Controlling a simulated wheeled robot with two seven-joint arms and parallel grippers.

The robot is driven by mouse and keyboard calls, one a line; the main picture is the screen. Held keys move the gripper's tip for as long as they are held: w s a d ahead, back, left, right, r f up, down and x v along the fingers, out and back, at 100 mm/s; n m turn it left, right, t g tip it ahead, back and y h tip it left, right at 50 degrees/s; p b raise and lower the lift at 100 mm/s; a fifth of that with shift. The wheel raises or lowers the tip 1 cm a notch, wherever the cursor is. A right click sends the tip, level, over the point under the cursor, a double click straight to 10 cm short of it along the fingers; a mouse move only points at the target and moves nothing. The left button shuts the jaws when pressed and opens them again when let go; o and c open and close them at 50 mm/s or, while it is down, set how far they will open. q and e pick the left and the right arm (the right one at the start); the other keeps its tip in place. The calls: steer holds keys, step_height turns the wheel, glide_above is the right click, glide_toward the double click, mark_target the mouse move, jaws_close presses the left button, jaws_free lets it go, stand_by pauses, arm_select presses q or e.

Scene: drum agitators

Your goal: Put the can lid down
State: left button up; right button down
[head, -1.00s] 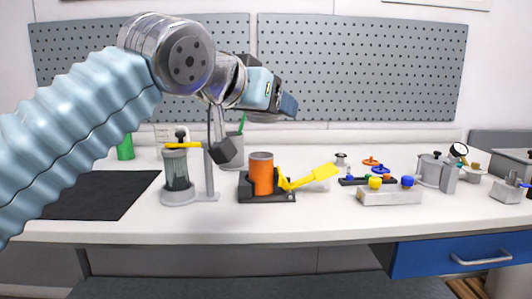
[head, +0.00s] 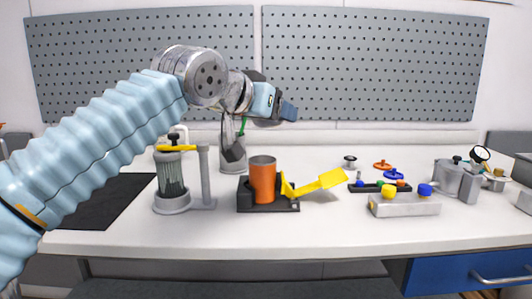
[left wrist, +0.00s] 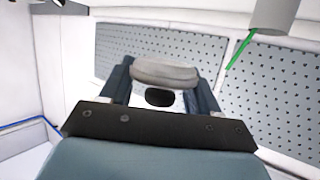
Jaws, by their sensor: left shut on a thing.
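My left gripper (head: 288,110) hangs in the air above the back of the worktop, in front of the pegboard. In the left wrist view, my left gripper (left wrist: 160,97) is shut on a grey rounded piece, which I take for the can lid (left wrist: 165,75). The lid is seen nearly edge-on between the fingers. In the head view the lid is hard to make out behind the gripper. An open orange can (head: 263,181) stands upright on a black base (head: 290,206), below and in front of the gripper. My right gripper is out of view.
A glass jar on a stand (head: 171,180) is left of the can. A yellow scoop (head: 320,183) lies right of it. A grey block with knobs (head: 404,207) and a metal pot (head: 450,180) are further right. The front strip of worktop (head: 330,238) is clear.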

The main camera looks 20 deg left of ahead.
arm_select(q)
steer(key=w+a+f+b, duration=0.1)
steer(key=w+a+f, duration=0.2)
steer(key=w+f, duration=0.4)
step_height(320, 180, down, 2)
steer(key=shift+f, duration=0.35)
steer(key=o, duration=1)
steer(key=shift+f, duration=0.1)
